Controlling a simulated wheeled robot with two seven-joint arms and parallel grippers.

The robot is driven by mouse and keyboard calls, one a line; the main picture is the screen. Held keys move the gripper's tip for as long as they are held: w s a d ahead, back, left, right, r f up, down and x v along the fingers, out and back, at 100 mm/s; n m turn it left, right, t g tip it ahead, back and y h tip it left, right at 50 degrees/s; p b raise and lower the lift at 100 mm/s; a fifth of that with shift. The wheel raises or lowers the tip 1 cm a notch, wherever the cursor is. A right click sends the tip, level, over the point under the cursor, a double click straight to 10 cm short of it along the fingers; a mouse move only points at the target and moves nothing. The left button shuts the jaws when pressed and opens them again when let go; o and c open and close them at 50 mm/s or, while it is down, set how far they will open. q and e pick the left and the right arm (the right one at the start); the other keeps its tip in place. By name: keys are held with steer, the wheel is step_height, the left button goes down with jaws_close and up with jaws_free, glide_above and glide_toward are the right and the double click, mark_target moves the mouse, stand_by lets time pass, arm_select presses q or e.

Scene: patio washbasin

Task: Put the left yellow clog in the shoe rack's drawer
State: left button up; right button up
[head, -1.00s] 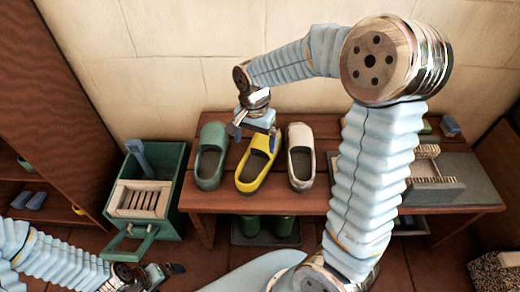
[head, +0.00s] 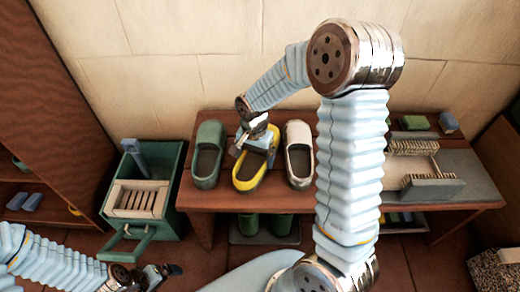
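The yellow clog (head: 247,184) sits on the reddish wooden bench (head: 225,199), between a green clog (head: 206,155) and a whitish clog (head: 299,155).
A green box (head: 165,215) with a slatted insert and front handle stands left of the bench. A brown shelf unit (head: 60,120) is at the far left. Brushes and a grey tray (head: 432,190) lie on the right.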

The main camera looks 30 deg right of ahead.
steer(key=c, duration=0.7)
steer(key=shift+r, duration=0.15)
